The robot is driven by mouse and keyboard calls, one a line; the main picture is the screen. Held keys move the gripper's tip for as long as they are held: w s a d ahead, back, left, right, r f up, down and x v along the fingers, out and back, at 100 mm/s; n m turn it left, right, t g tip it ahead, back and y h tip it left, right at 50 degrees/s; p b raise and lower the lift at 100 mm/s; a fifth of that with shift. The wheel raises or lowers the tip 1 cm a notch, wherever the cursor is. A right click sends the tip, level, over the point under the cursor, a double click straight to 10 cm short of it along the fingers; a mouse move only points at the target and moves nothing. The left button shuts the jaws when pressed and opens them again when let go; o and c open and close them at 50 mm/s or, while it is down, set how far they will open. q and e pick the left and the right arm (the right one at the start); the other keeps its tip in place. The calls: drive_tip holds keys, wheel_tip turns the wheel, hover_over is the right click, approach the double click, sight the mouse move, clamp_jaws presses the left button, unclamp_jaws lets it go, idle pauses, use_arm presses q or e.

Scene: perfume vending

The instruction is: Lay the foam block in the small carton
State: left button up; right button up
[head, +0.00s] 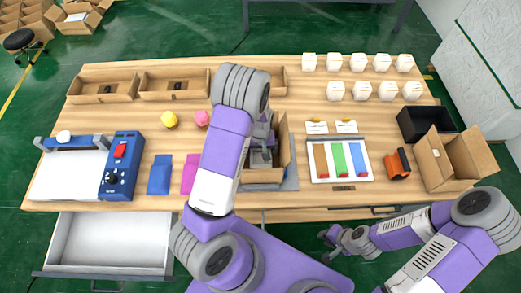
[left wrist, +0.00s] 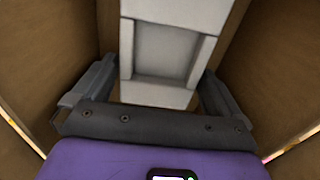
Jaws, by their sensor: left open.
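The foam block, pale grey with a rectangular recess, shows in the left wrist view (left wrist: 160,52), down between the brown walls of the small carton (left wrist: 262,70). The left arm hides part of the carton in the head view. My right gripper (head: 338,241) is low at the table's front edge, away from the carton.
A large open carton (head: 450,160) and a black bin (head: 422,122) stand at the right. A tray with coloured strips (head: 340,160) and an orange-black tool (head: 398,165) lie right of the small carton. Several white boxes (head: 335,90) line the back. A drawer (head: 110,240) is open at front left.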

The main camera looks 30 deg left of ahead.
sight(260, 153)
use_arm(q)
wheel_tip(260, 153, up, 12)
drive_tip(key=p, duration=0.2)
drive_tip(key=shift+r, duration=0.1)
idle(0.5)
